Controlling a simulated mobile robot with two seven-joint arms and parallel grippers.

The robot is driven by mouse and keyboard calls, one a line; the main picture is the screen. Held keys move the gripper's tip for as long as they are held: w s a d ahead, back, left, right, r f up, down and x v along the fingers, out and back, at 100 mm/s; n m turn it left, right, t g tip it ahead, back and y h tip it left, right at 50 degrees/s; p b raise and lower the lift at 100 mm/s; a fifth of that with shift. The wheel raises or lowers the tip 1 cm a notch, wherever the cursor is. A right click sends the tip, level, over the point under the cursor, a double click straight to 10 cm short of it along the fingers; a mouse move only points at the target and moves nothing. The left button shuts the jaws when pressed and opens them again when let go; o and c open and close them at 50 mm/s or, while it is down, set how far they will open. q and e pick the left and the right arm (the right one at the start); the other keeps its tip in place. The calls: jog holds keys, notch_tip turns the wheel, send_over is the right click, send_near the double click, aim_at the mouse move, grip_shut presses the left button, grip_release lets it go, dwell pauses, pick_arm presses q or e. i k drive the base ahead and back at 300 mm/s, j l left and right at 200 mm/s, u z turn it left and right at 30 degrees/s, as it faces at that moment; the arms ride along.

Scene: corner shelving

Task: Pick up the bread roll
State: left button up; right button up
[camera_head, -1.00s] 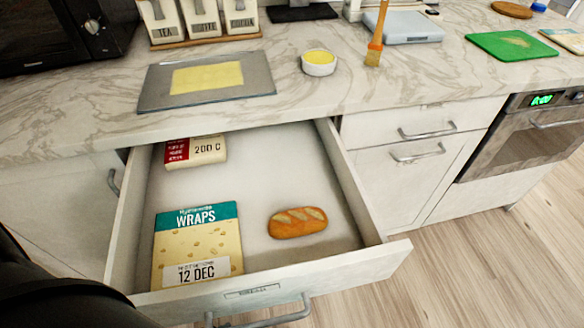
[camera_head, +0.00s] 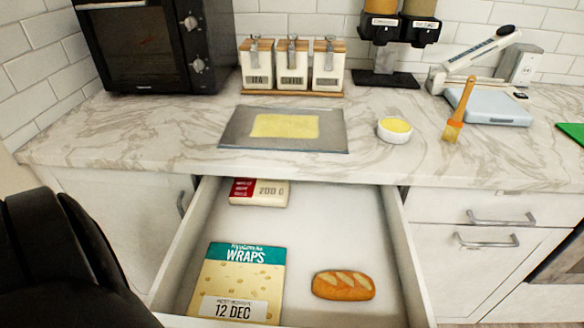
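The bread roll (camera_head: 343,285) is golden brown with pale slashes on top. It lies on the floor of the open drawer (camera_head: 408,262), in the right front part, apart from the wraps packet. A black part of my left arm fills the lower left of the view. Neither of my grippers shows in the head view.
A wraps packet (camera_head: 240,283) lies left of the roll, and a red and white packet (camera_head: 259,192) lies at the drawer's back. Above, the marble counter (camera_head: 130,140) holds a tray with a yellow sheet (camera_head: 284,126), a small bowl (camera_head: 394,130) and a brush (camera_head: 460,107).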

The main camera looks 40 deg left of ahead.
aim_at(339, 286)
jog(key=l+u, duration=0.2)
jog(key=l, duration=0.3)
jog(key=k+l+u, duration=0.2)
jog(key=l, duration=0.35)
jog(key=i+u, duration=0.1)
jog(key=u, duration=1.7)
